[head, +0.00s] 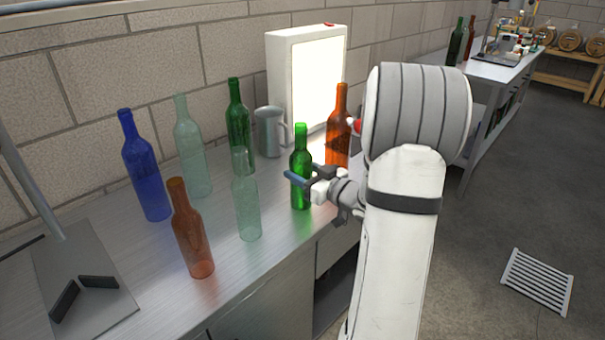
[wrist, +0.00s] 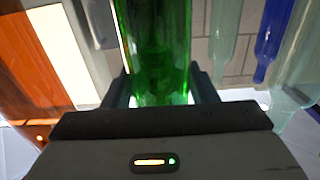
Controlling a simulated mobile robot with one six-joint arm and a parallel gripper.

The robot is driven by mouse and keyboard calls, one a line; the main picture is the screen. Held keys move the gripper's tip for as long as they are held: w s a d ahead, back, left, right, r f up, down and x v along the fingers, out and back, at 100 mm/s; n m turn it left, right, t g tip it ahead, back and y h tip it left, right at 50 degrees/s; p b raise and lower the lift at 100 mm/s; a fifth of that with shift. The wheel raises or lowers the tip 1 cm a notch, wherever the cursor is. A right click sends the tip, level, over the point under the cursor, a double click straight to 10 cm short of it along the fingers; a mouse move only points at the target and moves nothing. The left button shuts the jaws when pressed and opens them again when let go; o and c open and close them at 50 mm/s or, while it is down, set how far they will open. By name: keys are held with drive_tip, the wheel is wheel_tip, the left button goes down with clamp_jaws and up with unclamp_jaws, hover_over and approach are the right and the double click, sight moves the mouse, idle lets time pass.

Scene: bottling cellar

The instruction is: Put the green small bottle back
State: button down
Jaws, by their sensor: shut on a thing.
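The green small bottle (head: 301,160) is upright near the front of the steel counter, to the left of my arm in the head view. My gripper (head: 305,182) is shut around its body. In the wrist view the bottle (wrist: 153,50) fills the space between the two fingers (wrist: 160,85). I cannot tell whether its base touches the counter or hangs just above it. A taller dark green bottle (head: 238,115) stands farther back, to the left.
On the counter (head: 225,292) stand an orange bottle (head: 338,130), a metal jug (head: 269,131), a lit white panel (head: 319,80), two pale bottles (head: 246,200) (head: 192,150), a blue bottle (head: 146,170) and a brown bottle (head: 192,235). A floor grate (head: 537,282) lies right.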

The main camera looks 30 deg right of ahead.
drive_tip(key=shift+r, duration=0.15)
drive_tip(key=shift+f, duration=0.2)
drive_tip(key=c, duration=0.6)
unclamp_jaws()
